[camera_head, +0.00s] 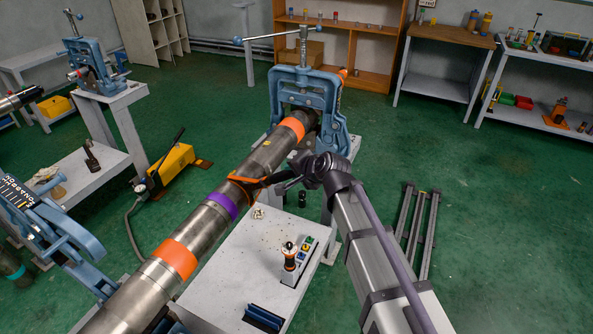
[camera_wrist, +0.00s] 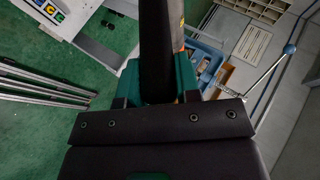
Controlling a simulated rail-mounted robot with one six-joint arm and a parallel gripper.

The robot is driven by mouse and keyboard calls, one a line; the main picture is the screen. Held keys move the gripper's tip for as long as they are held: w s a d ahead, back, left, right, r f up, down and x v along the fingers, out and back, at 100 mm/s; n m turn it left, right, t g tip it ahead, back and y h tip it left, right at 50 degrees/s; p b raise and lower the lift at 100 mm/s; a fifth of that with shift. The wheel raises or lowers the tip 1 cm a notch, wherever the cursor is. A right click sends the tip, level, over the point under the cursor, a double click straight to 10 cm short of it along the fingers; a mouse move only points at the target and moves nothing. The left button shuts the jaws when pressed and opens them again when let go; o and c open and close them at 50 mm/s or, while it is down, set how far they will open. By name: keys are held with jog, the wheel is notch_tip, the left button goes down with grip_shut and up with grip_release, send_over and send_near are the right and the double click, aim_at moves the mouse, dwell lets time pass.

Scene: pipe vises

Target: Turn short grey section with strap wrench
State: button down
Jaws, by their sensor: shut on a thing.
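A long grey metal pipe (camera_head: 268,156) runs diagonally through the head view, with orange bands and a purple band (camera_head: 222,204). A short grey section (camera_head: 206,226) lies between the purple band and the lower orange band (camera_head: 174,257). The strap wrench (camera_head: 243,186) has its orange and dark strap at the pipe, just above the purple band; whether it is tight I cannot tell. My gripper (camera_head: 290,182) is right of the pipe, shut on the wrench's dark handle. In the wrist view the black handle (camera_wrist: 157,45) stands between the green fingers.
A blue vise (camera_head: 303,92) holds the pipe's far end; another blue vise (camera_head: 65,235) stands at lower left. A white table (camera_head: 225,285) below the pipe bears a control box with a joystick (camera_head: 290,256). Grey rails (camera_head: 411,230) lie on the floor at right.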

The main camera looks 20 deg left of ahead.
jog(key=shift+a+f, duration=0.2)
dwell(0.6)
jog(key=shift+a+r+p, duration=0.25)
jog(key=shift+r+p, duration=0.15)
jog(key=shift+r, duration=0.05)
jog(key=shift+w+a+r+h+p, duration=0.15)
jog(key=shift+a+r+h+p, duration=0.65)
jog(key=shift+a+r+p, duration=0.9)
jog(key=shift+d+f+p, duration=0.35)
jog(key=shift+f, duration=0.1)
jog(key=shift+a+r+n+g+p, duration=0.3)
jog(key=shift+a+r+p, duration=0.2)
jog(key=shift+p, duration=0.15)
jog(key=shift+w+a+r+h+p, duration=0.1)
jog(key=shift+a+r+h+p, duration=0.35)
jog(key=shift+a+p, duration=0.3)
jog(key=shift+a+r+h+p, duration=0.45)
jog(key=shift+a+p, duration=0.15)
jog(key=shift+p, duration=0.2)
jog(key=shift+r, duration=0.1)
